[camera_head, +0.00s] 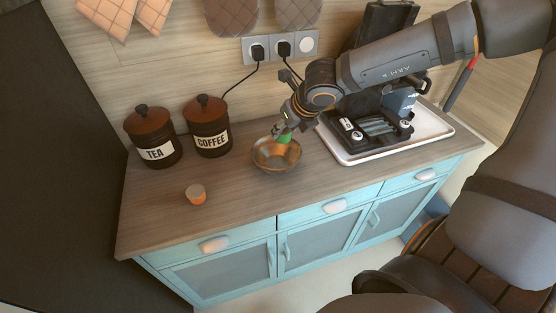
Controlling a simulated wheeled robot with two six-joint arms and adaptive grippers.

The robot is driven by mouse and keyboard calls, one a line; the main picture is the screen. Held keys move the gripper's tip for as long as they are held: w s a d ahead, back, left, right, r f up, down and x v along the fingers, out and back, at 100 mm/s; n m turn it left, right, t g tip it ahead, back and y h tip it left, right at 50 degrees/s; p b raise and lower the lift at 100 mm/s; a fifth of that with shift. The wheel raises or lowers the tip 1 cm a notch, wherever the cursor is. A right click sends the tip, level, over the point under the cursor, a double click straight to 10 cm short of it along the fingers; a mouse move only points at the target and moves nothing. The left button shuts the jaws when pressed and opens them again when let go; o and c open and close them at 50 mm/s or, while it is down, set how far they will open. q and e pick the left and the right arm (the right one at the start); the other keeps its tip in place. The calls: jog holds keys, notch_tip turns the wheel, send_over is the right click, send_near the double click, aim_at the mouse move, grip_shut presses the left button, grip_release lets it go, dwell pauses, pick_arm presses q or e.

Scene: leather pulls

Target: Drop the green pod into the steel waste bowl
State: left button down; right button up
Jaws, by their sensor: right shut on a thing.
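The green pod (284,138) is held in my right gripper (282,132), over the back part of the steel waste bowl (268,163). The bowl is a round metal dish standing on the wooden counter. The gripper's fingers are shut on the pod, and the fingers partly hide it. I cannot tell whether the pod touches the bowl. My left gripper is not in view.
An orange pod (195,195) with a pale lid stands at the front left of the counter (150,225). TEA (152,137) and COFFEE (207,127) canisters stand at the back left. A coffee machine (375,125) sits on a white tray (345,158) to the right.

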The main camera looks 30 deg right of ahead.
jog(key=o, duration=0.8)
jog(key=shift+o, duration=0.2)
notch_tip(320, 180, up, 10)
dwell(0.5)
